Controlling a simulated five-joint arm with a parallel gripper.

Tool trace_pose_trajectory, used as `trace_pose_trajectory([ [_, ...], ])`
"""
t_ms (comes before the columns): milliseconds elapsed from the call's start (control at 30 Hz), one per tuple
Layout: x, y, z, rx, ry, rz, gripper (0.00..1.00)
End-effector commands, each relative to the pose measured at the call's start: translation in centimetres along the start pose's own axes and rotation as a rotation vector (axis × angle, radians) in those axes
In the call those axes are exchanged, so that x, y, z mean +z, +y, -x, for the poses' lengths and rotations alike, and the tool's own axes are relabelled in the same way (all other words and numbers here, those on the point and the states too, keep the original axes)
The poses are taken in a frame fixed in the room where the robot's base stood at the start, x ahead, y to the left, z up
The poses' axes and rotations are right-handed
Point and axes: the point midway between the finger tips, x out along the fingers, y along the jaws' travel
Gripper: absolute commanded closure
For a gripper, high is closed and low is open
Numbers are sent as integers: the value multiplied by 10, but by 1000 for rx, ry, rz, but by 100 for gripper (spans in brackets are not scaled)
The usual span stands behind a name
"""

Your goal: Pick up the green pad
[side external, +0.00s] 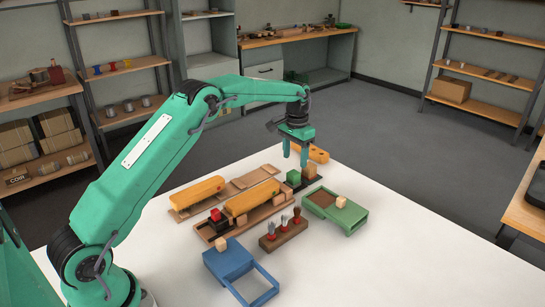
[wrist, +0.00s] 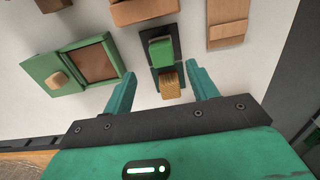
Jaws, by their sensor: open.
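The green pad (side external: 293,178) is a small green block standing on a dark plate (side external: 300,188) in the middle of the table. It also shows in the wrist view (wrist: 160,52), just beyond a tan bristly block (wrist: 169,80) on a similar dark plate. My gripper (side external: 295,158) is open and empty above the pad, fingers pointing down. In the wrist view its fingertips (wrist: 161,76) lie either side of the tan block, with the green pad ahead between them. The fingers do not appear to touch either block.
A green box (side external: 339,208) with a brown inset stands right of the pad. A wooden holder (side external: 283,236) with several upright tools and a blue frame (side external: 230,262) stand nearer the camera. Long yellow blocks (side external: 251,197) on wooden trays lie left. The table's right side is clear.

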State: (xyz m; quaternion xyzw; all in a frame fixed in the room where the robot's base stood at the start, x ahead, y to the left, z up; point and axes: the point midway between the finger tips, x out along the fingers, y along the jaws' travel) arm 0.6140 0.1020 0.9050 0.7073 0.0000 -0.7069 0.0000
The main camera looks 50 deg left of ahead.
Motion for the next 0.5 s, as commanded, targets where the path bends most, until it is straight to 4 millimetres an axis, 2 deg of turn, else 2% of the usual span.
trace_pose_trajectory([
  [300,0,0,-23,0,-1,0,42],
  [500,0,0,-26,0,-1,0,42],
])
